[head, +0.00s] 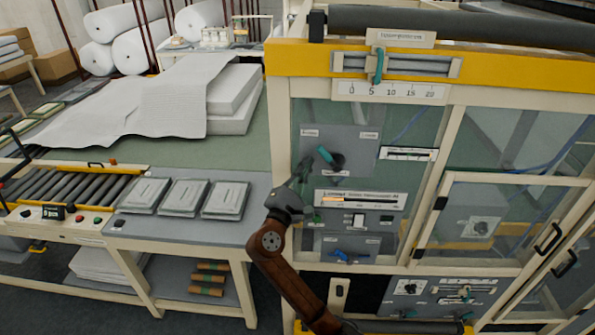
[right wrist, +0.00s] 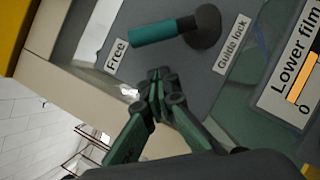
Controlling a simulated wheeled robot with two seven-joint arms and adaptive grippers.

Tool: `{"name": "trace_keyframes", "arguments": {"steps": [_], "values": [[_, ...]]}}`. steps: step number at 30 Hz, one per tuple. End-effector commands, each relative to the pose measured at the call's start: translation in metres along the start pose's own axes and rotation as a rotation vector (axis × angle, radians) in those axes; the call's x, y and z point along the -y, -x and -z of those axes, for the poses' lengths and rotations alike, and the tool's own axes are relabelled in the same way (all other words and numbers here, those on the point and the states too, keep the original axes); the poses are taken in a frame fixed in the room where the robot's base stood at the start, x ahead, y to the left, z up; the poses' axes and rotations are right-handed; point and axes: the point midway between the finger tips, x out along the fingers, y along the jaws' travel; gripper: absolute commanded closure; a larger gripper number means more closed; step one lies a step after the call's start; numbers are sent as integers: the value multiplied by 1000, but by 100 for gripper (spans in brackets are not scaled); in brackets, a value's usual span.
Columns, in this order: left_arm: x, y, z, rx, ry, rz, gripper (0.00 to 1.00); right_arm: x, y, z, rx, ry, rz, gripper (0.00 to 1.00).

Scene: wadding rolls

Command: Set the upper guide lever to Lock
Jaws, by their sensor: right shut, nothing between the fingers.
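The upper guide lever has a teal handle (head: 324,154) on a dark round pivot, on a grey panel of the machine front. Its handle points up and left, toward the panel's left label (head: 309,132). In the right wrist view the teal handle (right wrist: 165,31) lies near the label "Free" (right wrist: 117,55), and "Guide lock" (right wrist: 231,43) stands beside the pivot. My right gripper (head: 304,167) is shut and empty, just left of and below the handle. In the right wrist view its closed fingertips (right wrist: 160,75) appear apart from the handle. My left gripper is out of view.
The lower film gauge (head: 358,199) sits below the lever, and a blue lever (head: 350,257) is lower down. A teal slider (head: 378,66) sits on the scale above. A table with several grey stacks (head: 185,197) stands left. A glazed door (head: 480,225) is at right.

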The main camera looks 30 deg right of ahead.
Motion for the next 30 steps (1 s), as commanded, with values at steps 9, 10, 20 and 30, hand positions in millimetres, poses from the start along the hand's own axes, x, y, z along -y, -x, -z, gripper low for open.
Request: {"name": "trace_keyframes", "arguments": {"steps": [9, 10, 20, 30], "values": [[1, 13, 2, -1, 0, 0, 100, 0, -5, -23, 0, 1, 1, 100], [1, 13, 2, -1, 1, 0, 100, 0, -5, -23, 0, 1, 1, 100], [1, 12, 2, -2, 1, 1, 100, 0, -6, -23, 0, -1, 2, 100], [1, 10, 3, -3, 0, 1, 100, -5, -16, -19, 3, -54, 29, 100]]}}
